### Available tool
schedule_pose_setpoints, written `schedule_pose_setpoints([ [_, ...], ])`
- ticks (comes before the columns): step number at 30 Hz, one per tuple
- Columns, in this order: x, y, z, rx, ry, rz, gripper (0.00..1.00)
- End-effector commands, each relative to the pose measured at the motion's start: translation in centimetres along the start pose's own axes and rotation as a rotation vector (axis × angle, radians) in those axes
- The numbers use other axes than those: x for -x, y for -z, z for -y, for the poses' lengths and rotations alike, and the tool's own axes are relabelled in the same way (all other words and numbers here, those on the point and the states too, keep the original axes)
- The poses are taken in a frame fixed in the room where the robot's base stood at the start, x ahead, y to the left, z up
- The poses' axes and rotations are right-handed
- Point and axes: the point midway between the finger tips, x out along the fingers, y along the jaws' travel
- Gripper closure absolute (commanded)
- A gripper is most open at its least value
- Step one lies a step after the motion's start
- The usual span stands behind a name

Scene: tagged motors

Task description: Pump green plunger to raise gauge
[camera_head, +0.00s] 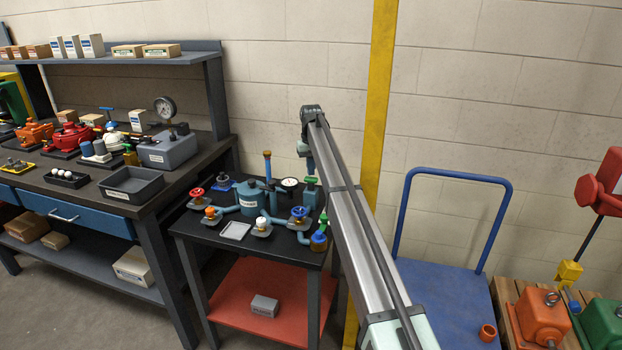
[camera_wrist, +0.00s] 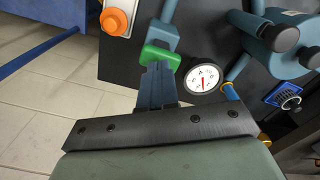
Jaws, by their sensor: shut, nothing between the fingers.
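The green plunger (camera_head: 310,181) tops a teal pump body at the back right of the small black table. In the wrist view its green handle (camera_wrist: 174,59) is close by, partly covered by my fingertips. My gripper (camera_wrist: 154,72) is shut and empty, with its fingertips overlapping the handle; I cannot tell whether they touch it. In the head view my gripper (camera_head: 303,150) hangs just above the plunger. The round white gauge (camera_head: 289,183) stands left of the plunger. In the wrist view the gauge (camera_wrist: 203,78) shows a red needle; its reading is too small to tell.
A teal tank (camera_head: 250,197), pipes and several coloured valves crowd the small table. A yellow post (camera_head: 377,100) and a blue cart (camera_head: 450,290) are to the right.

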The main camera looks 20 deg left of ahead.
Motion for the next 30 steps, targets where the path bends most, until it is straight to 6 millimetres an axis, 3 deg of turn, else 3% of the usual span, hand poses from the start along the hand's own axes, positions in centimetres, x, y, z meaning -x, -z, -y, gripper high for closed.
schedule_pose_setpoints([
  [30, -3.5, 0.0, 0.0, 0.000, 0.000, 0.001, 1.00],
])
